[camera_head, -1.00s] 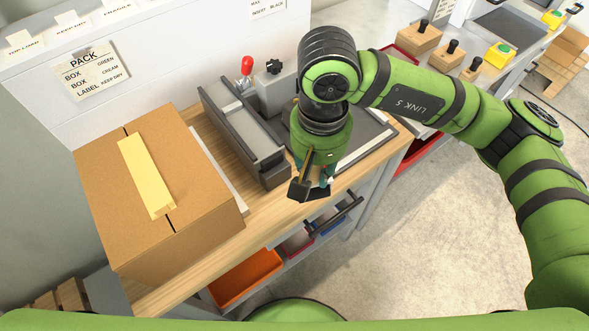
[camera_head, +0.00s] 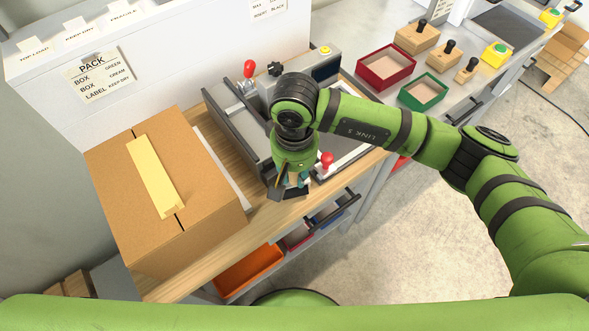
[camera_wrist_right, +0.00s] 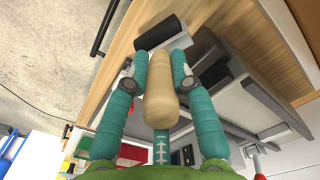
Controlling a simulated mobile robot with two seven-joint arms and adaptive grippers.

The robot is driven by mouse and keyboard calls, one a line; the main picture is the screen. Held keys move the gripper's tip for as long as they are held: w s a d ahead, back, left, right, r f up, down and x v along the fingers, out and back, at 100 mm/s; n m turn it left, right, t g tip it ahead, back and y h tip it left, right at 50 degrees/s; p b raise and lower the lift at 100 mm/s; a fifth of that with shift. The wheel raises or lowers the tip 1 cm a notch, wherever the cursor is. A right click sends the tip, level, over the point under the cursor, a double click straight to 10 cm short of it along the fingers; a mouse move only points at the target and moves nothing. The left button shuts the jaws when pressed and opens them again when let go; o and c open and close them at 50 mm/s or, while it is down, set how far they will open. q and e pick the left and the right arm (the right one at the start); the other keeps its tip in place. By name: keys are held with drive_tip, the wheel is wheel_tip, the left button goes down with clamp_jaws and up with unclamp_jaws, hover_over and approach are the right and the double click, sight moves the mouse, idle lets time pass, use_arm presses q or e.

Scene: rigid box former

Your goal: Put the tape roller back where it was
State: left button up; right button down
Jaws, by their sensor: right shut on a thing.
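The tape roller has a pale wooden handle and a black roller head. In the right wrist view the tape roller (camera_wrist_right: 159,88) lies between the teal fingers of my right gripper (camera_wrist_right: 159,78), which are shut on its handle. Its black head points away from the palm, over the wooden bench top. In the head view my right gripper (camera_head: 288,186) points down near the bench's front edge, right of the cardboard box, and mostly hides the roller. I cannot tell whether the roller touches the bench. My left gripper is not in view.
The closed cardboard box (camera_head: 205,185) with a cream strip on top stands left on the bench. A grey former with a red knob (camera_head: 250,67) is behind my gripper. A red tray (camera_head: 386,67) and a green tray (camera_head: 424,91) sit right. An orange bin (camera_head: 248,268) is below the bench.

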drive_tip(key=shift+f, duration=0.15)
drive_tip(key=c, duration=1.1)
unclamp_jaws()
drive_tip(key=shift+o, duration=0.2)
drive_tip(key=shift+r, duration=0.4)
wheel_tip(320, 180, up, 11)
drive_tip(key=b, duration=0.4)
drive_tip(key=shift+f, duration=0.2)
drive_tip(key=shift+r, duration=0.55)
